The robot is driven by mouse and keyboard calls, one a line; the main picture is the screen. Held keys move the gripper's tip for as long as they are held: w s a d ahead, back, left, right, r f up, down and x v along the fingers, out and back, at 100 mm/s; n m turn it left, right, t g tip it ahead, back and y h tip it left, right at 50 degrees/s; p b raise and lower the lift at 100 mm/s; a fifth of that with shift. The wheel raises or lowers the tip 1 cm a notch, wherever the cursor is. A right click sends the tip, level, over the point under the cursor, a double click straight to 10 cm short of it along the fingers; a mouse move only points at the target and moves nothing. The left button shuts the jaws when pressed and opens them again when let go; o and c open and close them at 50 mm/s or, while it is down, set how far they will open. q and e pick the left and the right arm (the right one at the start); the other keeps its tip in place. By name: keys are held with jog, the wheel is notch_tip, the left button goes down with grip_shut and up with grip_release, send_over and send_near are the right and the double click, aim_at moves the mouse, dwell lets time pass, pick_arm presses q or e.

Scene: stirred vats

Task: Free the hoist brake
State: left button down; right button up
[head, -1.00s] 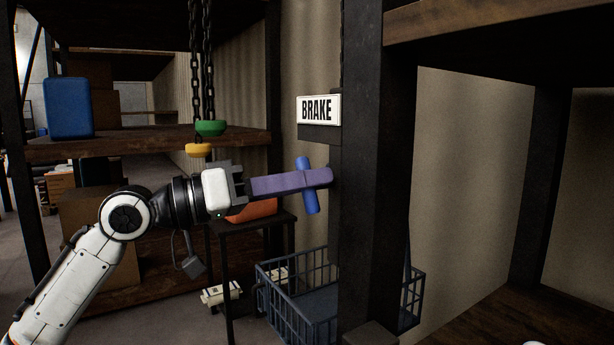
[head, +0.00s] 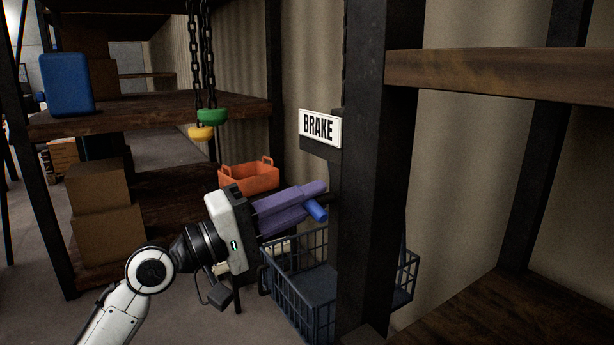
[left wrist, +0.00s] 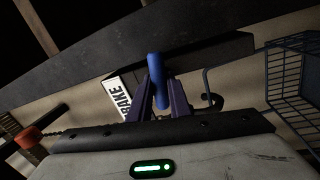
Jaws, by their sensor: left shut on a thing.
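The white BRAKE sign (head: 319,126) is fixed by the dark upright post (head: 375,180). Below it is a blue brake handle (head: 316,211), mostly hidden in the head view by the purple fingers of my left gripper (head: 312,196). The gripper is shut on the handle, with a blue end showing below the fingers. In the left wrist view the blue handle (left wrist: 156,78) stands between the two purple fingers, and the sign (left wrist: 121,97) is beside it. My right gripper is not in view.
A dark wire basket (head: 300,290) is below the handle, around the post. An orange crate (head: 250,177) stands behind my gripper. Green (head: 212,116) and yellow (head: 201,133) pieces hang on chains. A shelf with a blue container (head: 66,85) is at left.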

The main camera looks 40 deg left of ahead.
pick_arm(q)
jog(key=shift+r+n+p, duration=0.25)
jog(key=shift+n+p, duration=0.15)
jog(key=shift+f+n+p, duration=0.1)
jog(key=shift+n+p, duration=0.25)
jog(key=shift+n, duration=0.05)
jog(key=shift+f+n+y+p, duration=0.2)
jog(key=shift+n+y+p, duration=0.3)
jog(key=shift+n+p, duration=0.25)
jog(key=c, duration=1.6)
grip_release()
jog(key=shift+c, duration=0.2)
